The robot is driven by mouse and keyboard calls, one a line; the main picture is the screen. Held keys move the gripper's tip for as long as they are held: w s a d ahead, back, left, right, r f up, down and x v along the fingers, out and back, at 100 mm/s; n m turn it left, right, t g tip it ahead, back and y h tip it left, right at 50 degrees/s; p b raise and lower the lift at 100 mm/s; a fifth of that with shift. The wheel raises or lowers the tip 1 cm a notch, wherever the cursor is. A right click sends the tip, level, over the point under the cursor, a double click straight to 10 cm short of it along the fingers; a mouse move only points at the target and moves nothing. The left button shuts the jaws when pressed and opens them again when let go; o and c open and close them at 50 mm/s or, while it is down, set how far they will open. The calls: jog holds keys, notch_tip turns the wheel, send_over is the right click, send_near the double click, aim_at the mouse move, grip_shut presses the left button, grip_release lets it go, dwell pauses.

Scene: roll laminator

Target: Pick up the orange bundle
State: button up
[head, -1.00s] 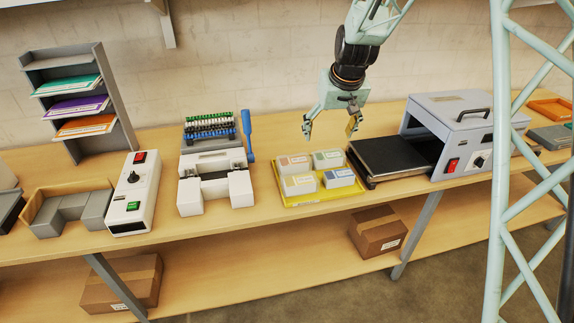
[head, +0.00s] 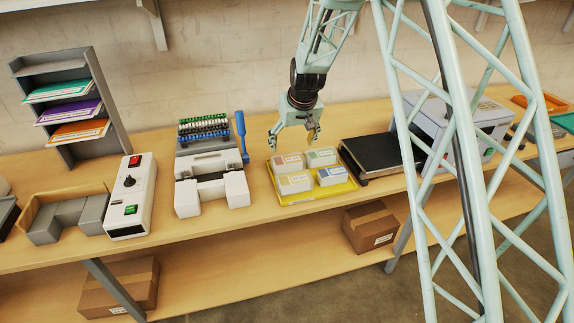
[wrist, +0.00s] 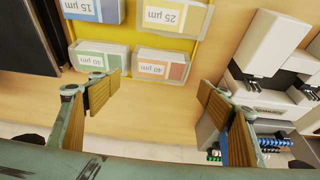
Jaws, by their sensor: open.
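The orange bundle (head: 79,132) lies flat on the lowest filled shelf of the grey rack (head: 117,120) at the far left in the head view. A purple bundle (head: 69,111) and a green bundle (head: 62,90) lie on the shelves above it. My gripper (head: 294,144) is open and empty, well to the right of the rack, just behind and above the yellow tray of boxes. In the wrist view its spread fingers (wrist: 160,98) have only bare wood between them; the orange bundle does not show there.
The yellow tray (head: 318,197) holds several labelled boxes. Left of it stand a white binding machine (head: 211,192) with a blue lever (head: 241,135) and a white control box (head: 126,200). A black plate (head: 375,155) and the grey laminator (head: 485,120) stand to the right.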

aim_at(288, 159)
jog(key=shift+f, duration=0.15)
jog(key=shift+x, duration=4.15)
jog(key=shift+f, duration=0.15)
jog(key=shift+p+x, duration=0.3)
jog(key=shift+x, duration=2.15)
jog(key=shift+w+a, duration=0.1)
jog(key=shift+c, duration=0.4)
jog(key=c, duration=0.6)
